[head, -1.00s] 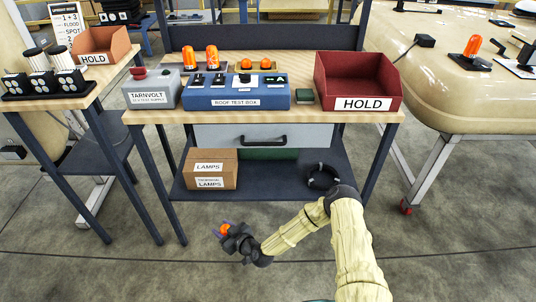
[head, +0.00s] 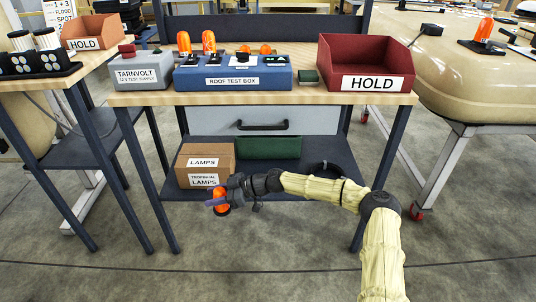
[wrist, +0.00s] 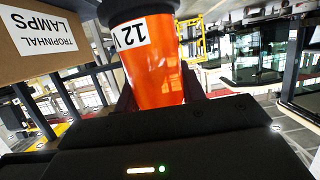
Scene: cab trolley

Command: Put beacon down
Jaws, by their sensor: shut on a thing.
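My gripper (head: 218,201) is shut on an orange beacon (head: 223,203). In the head view it is low, in front of the bench's lower shelf, beside the lamps box. In the wrist view the beacon (wrist: 155,75) sits between the fingers, with a white "12 V" label and a dark base at the top of the picture. Two more orange beacons (head: 208,42) stand at the back left of the bench top (head: 150,99), and two low orange domes (head: 265,49) show behind the blue roof test box (head: 234,75). Another orange beacon (head: 484,29) is on the cream cab roof at right.
A red HOLD bin (head: 374,84) stands at the bench's right. A grey Tarnvolt supply (head: 143,72) is at left. Below are a cardboard lamps box (head: 205,150), a green box (head: 268,147) and a dark coil (head: 327,168). A side table (head: 30,84) adjoins the left.

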